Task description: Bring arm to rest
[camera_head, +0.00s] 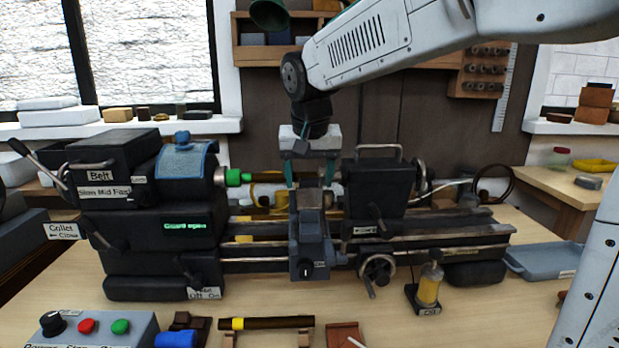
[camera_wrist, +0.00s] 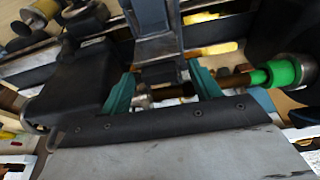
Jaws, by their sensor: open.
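My gripper (camera_head: 310,172) hangs from my white arm and points down over the middle of the lathe (camera_head: 150,215). Its two teal fingers stand apart above the dark tool carriage (camera_head: 308,250). In the wrist view my gripper (camera_wrist: 162,92) shows its fingers spread, with the carriage (camera_wrist: 155,45) between and beyond them. No object is clearly held. A green collar (camera_head: 236,177) sits at the lathe's spindle, and the green collar (camera_wrist: 277,74) is at the right in the wrist view. Whether the fingers touch the lathe cannot be told.
The black tailstock (camera_head: 375,190) stands close right of my gripper. An oil bottle (camera_head: 429,285) stands at the front right, near a blue-grey tray (camera_head: 548,258). A control box (camera_head: 95,328) with buttons is at the front left. A wooden shelf (camera_head: 262,54) hangs behind my arm.

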